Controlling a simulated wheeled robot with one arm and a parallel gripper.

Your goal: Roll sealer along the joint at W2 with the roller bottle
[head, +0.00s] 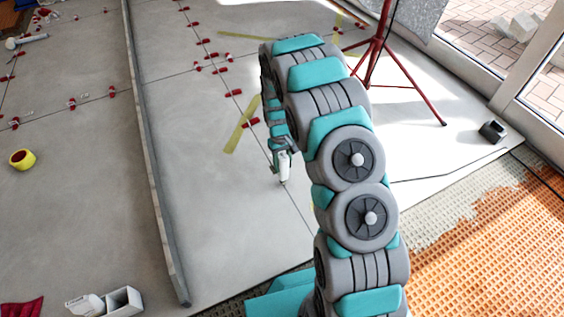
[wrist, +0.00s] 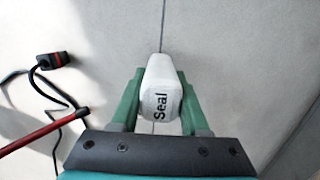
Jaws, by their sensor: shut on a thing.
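My gripper (wrist: 160,84) is shut on the white roller bottle (wrist: 161,100), marked "Seal", between its green fingers. In the head view my gripper (head: 281,149) points down, with the bottle (head: 284,168) below it, its tip low over the grey tiles. A thin dark joint (wrist: 163,28) runs away from the bottle's front in the wrist view and lines up with it. The joint also shows in the head view (head: 301,213). Whether the tip touches the floor is hidden. No W2 label is readable.
Yellow tape (head: 241,125) crosses the joint farther back, with several red levelling clips (head: 233,93) beyond. A long grey straightedge (head: 153,165) lies left. A red tripod (head: 374,60) stands right; its leg (wrist: 40,135) and a black plug-like thing with cable (wrist: 52,61) show in the wrist view.

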